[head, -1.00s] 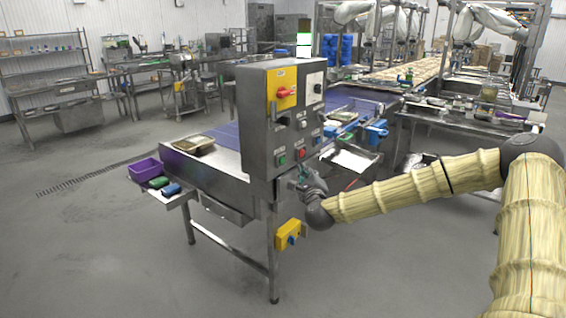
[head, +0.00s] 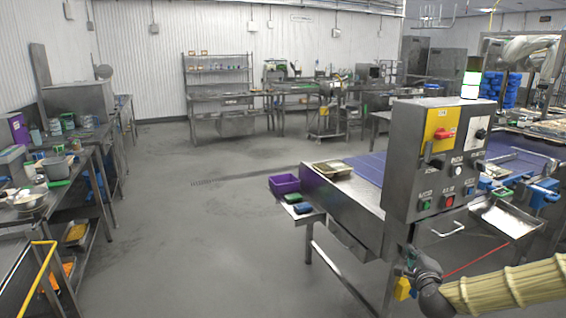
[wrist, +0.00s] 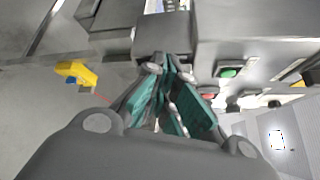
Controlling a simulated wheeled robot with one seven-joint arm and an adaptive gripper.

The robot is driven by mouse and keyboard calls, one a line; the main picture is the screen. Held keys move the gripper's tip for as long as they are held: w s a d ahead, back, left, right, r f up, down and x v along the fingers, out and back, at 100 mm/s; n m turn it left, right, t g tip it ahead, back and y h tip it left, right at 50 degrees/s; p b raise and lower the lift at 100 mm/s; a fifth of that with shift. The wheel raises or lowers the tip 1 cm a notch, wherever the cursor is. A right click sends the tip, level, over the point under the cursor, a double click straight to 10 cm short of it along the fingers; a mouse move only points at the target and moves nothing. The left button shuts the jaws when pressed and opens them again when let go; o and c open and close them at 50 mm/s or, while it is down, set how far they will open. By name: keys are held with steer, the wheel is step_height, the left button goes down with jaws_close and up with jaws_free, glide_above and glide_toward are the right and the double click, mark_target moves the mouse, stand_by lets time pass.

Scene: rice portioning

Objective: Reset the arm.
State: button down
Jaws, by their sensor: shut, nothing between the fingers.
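My arm (head: 510,288) reaches in from the lower right in the head view, in a cream ribbed sleeve. My gripper (head: 408,262) is at its end, just below the lower left part of the grey control box (head: 400,150). In the wrist view my gripper (wrist: 165,66) has its teal-padded fingers brought together at the tips, with nothing held between them. The box's green button (wrist: 229,72) shows to the right of the fingers. Whether the fingers touch the metal behind them cannot be told.
A conveyor (head: 352,195) carries a filled tray (head: 332,168). A purple bin (head: 284,184) is on its side shelf. A yellow switch (head: 403,288) is beside my gripper. Steel tables (head: 95,170) line the left. The grey floor (head: 190,240) between is open.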

steer(key=s+a+f+n+g+y, duration=0.35)
steer(key=s+a+f+n, duration=0.35)
steer(key=s+a+f, duration=0.45)
steer(key=s+a+f+n+g+y, duration=0.2)
steer(key=s+a+f+n+g, duration=0.2)
steer(key=s+a+f+n, duration=0.7)
steer(key=s+d+f+n+g, duration=0.1)
steer(key=s+f, duration=0.3)
steer(key=s, duration=0.5)
steer(key=s+d+f+n+g+h, duration=0.1)
steer(key=s+f+n+g, duration=0.2)
steer(key=s, duration=0.6)
steer(key=s+d+f+n+g+h, duration=0.1)
steer(key=s+f+g, duration=0.3)
steer(key=s, duration=0.5)
steer(key=shift+s+d+f+n, duration=0.2)
steer(key=shift+d+f+n, duration=0.25)
steer(key=shift+n, duration=0.25)
steer(key=shift+g, duration=0.25)
